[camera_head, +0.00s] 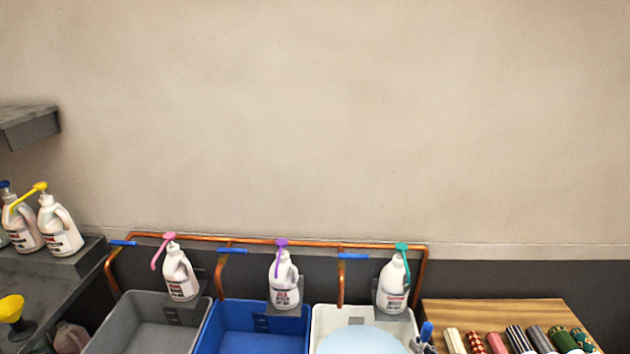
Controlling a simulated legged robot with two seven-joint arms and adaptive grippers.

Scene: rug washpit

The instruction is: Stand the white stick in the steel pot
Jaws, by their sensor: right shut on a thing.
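My right gripper (422,346) shows only in part at the bottom edge, between the white basin and the wooden board. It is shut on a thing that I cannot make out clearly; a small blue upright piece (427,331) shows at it. I cannot pick out the white stick for certain. A cream roll-shaped piece (454,340) lies on the board just right of the gripper. I see no steel pot in this view. My left gripper is not in view.
Grey (135,325), blue (255,330) and white (325,325) basins line the wall, with pump bottles and copper pipe (300,243) behind. A pale blue round surface (362,342) covers part of the white basin. Several coloured rolls lie on the wooden board (490,312).

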